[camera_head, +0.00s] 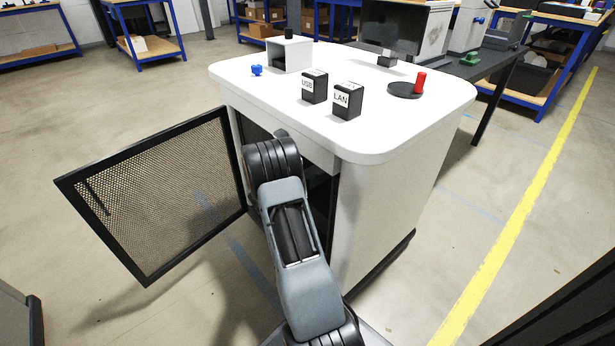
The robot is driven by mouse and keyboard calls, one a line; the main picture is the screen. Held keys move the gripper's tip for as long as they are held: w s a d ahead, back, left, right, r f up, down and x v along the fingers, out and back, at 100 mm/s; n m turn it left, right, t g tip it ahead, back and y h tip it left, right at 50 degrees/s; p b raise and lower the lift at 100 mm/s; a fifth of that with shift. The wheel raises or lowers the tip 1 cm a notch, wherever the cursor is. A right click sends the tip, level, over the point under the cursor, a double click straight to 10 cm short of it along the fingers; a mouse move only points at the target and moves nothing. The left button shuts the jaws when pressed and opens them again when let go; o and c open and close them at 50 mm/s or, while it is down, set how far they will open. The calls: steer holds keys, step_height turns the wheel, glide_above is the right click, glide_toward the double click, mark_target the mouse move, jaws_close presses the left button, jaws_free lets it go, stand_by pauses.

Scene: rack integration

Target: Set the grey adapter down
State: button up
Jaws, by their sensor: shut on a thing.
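My gripper is not in view. My arm rises from the bottom of the picture to the cabinet's open front, and its far end is hidden there. I cannot make out a grey adapter in this view, nor anything held. The white cabinet (385,215) stands in front of me, its interior dark and mostly hidden behind my arm. On its white top (235,78) stand a black box labelled USB (314,88) and a black box labelled LAN (346,102).
The mesh door (150,195) stands open to the left. The top also bears a blue part (257,70), a white open-fronted box (290,54), a small dark block (387,59) and a red cylinder (419,83) on a black disc (403,91). A dark table (480,68) stands behind.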

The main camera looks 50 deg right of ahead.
steer(key=shift+f, duration=0.15)
steer(key=o, duration=1.1)
